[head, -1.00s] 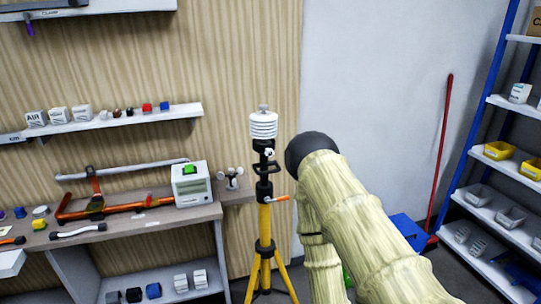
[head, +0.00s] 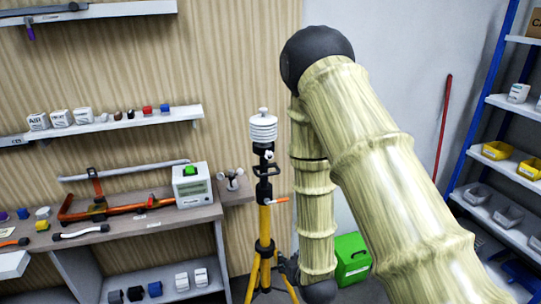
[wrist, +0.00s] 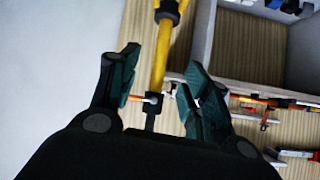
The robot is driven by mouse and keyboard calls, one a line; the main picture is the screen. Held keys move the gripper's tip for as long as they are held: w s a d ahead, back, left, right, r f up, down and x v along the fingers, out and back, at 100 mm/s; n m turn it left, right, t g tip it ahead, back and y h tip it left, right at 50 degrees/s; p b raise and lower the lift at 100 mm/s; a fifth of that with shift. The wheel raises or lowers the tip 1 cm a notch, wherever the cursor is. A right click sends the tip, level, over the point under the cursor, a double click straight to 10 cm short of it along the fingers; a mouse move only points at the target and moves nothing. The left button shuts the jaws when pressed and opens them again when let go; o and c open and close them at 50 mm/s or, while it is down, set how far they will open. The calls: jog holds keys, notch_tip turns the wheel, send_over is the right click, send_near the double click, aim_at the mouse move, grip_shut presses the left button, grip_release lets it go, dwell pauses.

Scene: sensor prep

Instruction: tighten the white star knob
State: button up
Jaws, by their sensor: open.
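The white star knob (head: 269,155) is a small pale spot on the black head of a yellow tripod (head: 265,228), just under a white ribbed sensor shield (head: 263,129). In the head view, my gripper (head: 288,267) is low beside the tripod legs, well below the knob and partly hidden by my arm. In the wrist view, my gripper (wrist: 160,80) is open and empty, with dark green fingers apart. The yellow pole (wrist: 162,55) and an orange crank handle (wrist: 137,98) show between the fingers. The knob cannot be made out there.
A workbench (head: 150,224) with a white device (head: 191,186) and tools stands left of the tripod. A green box (head: 351,259) sits on the floor to the right. A blue-framed shelf (head: 487,120) stands at far right.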

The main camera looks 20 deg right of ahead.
jog(key=w+r+t, duration=0.3)
jog(key=w+r, duration=0.3)
jog(key=r, duration=0.5)
jog(key=t+p, duration=0.2)
jog(key=t, duration=0.2)
send_near(270, 157)
jog(key=w+p, duration=0.2)
jog(key=w, duration=0.1)
jog(key=w+p, duration=0.1)
jog(key=w, duration=0.3)
jog(key=shift+w+r+p, duration=0.25)
jog(key=shift+p, duration=0.1)
jog(key=shift+w+d+f+p, duration=0.15)
jog(key=shift+w+p, duration=0.15)
jog(key=shift+w, duration=0.7)
jog(key=shift+c, duration=0.2)
jog(key=c, duration=1)
